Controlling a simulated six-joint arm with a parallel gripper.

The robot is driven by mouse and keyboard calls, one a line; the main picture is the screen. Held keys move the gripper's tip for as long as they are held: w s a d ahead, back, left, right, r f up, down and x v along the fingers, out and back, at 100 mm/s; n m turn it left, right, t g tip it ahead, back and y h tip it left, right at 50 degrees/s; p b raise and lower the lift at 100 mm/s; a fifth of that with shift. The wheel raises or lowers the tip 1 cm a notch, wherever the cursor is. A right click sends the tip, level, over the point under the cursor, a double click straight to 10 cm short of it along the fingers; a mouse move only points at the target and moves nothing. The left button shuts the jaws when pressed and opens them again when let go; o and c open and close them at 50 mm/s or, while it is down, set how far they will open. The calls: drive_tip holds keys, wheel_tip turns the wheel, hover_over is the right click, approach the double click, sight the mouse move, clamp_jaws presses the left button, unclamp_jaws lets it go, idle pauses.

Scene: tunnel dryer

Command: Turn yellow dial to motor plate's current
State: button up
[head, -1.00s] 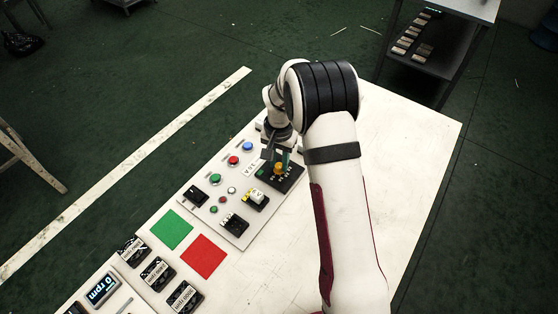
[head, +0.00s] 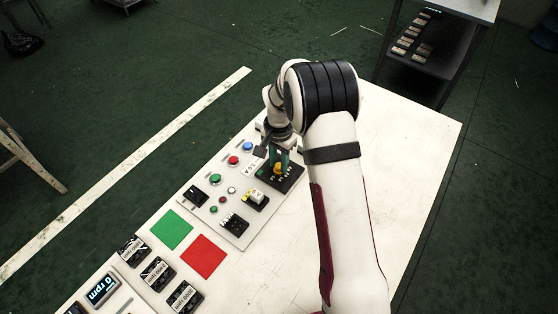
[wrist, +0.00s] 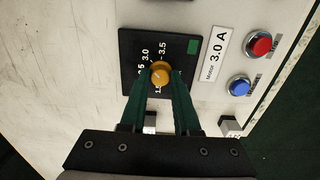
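The yellow dial (wrist: 160,72) sits on a black scale plate (wrist: 130,48) with white numbers; 3.0 and 3.5 are readable, and others are partly covered. The dial's pointer is too small to read. The motor plate (wrist: 215,55) beside it reads "Motor 3.0 A". My gripper (wrist: 161,80) has its two green fingers on either side of the dial, tips close to it; whether they press on it I cannot tell. In the head view my gripper (head: 279,160) stands over the scale plate (head: 291,180) and partly covers the dial.
A red button (wrist: 261,45) and a blue button (wrist: 239,87) lie right of the motor plate. In the head view, more buttons and switches, a green square (head: 171,229) and a red square (head: 203,256) lie to the left. The table's right side is clear.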

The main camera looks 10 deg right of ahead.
sight(279, 165)
drive_tip(key=o, duration=0.4)
wheel_tip(279, 165, up, 16)
drive_tip(key=shift+f, duration=0.1)
idle(0.4)
drive_tip(key=s+r+n+y, duration=0.1)
drive_tip(key=s+r, duration=0.2)
drive_tip(key=s, duration=0.6)
drive_tip(key=s+r+n, duration=0.1)
drive_tip(key=s+r, duration=0.2)
drive_tip(key=s, duration=0.7)
drive_tip(key=shift+n+y, duration=0.4)
drive_tip(key=shift+n, duration=0.3)
drive_tip(key=s+f, duration=0.1)
drive_tip(key=s, duration=0.3)
drive_tip(key=s+a+f, duration=0.1)
drive_tip(key=s, duration=0.4)
drive_tip(key=s+f, duration=0.1)
drive_tip(key=s, duration=0.3)
drive_tip(key=shift+s+a+f, duration=0.1)
drive_tip(key=shift+s+a, duration=0.15)
drive_tip(key=shift+a, duration=0.1)
